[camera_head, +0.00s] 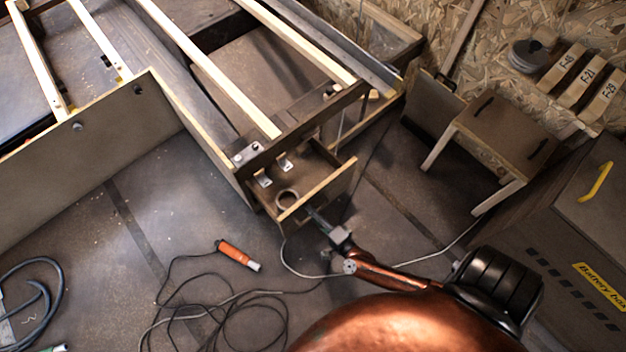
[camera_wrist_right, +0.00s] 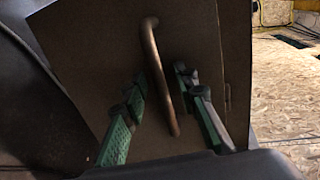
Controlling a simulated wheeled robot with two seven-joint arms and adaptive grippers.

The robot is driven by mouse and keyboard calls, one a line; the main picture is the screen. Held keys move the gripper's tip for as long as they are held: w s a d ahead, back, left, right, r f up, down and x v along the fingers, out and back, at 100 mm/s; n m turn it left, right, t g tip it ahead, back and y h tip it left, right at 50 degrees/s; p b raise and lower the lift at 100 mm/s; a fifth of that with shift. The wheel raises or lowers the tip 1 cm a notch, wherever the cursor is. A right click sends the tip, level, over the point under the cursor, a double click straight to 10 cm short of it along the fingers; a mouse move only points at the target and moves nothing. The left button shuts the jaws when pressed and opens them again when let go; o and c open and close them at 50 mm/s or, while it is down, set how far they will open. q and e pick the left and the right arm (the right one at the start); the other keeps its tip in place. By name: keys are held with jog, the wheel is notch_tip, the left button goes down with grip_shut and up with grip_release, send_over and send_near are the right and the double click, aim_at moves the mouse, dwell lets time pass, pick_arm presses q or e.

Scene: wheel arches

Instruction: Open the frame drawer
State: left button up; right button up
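The frame drawer (camera_head: 338,181) is at the near end of the wooden frame in the head view. It sticks out from the frame, and its inside shows, with a round ring (camera_head: 287,199) in it. My right gripper (camera_head: 314,214) is at the outer face of the drawer front. In the right wrist view the drawer front (camera_wrist_right: 100,60) fills the middle, with a bar handle (camera_wrist_right: 153,50) on it. The green-backed fingers of the right gripper (camera_wrist_right: 160,88) are open, one on each side of the handle, with gaps visible. My left gripper is not in view.
A small stool (camera_head: 505,125) and a battery box (camera_head: 590,220) stand at the right. An orange-handled tool (camera_head: 236,254) and loose cable (camera_head: 215,315) lie on the floor. Floor left of the drawer is mostly clear.

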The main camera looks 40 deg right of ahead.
jog(key=v, duration=1.2)
dwell(0.4)
